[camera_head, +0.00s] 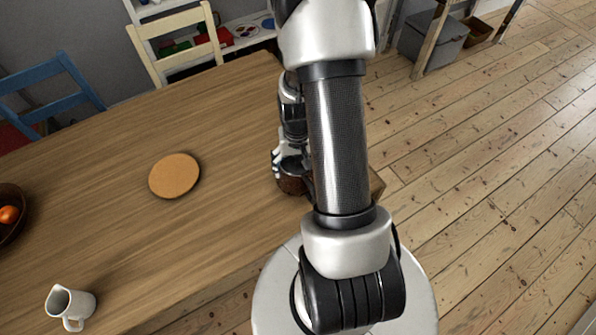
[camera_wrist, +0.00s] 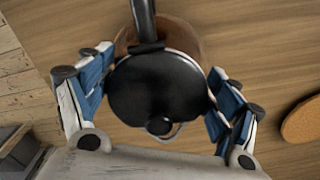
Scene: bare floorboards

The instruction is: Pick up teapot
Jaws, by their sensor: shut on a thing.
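The teapot (camera_head: 291,184) shows in the head view as a small brown, dark-topped pot at the table's right end, partly hidden behind my arm. In the wrist view it fills the middle, with a round black lid (camera_wrist: 150,88), a small knob, a dark bar-like part running up to the top edge and a brown body behind. My gripper (camera_wrist: 160,84) is shut on the teapot, with blue-padded fingers on its left and right sides. In the head view my gripper (camera_head: 281,160) is at the pot's top. I cannot tell whether the pot touches the table.
The wooden table (camera_head: 110,215) holds a round cork mat (camera_head: 174,176), a white jug (camera_head: 72,305) and a bowl with orange fruit (camera_head: 9,214). A cream chair (camera_head: 178,28) and a blue chair (camera_head: 45,85) stand behind. The table between mat and teapot is clear.

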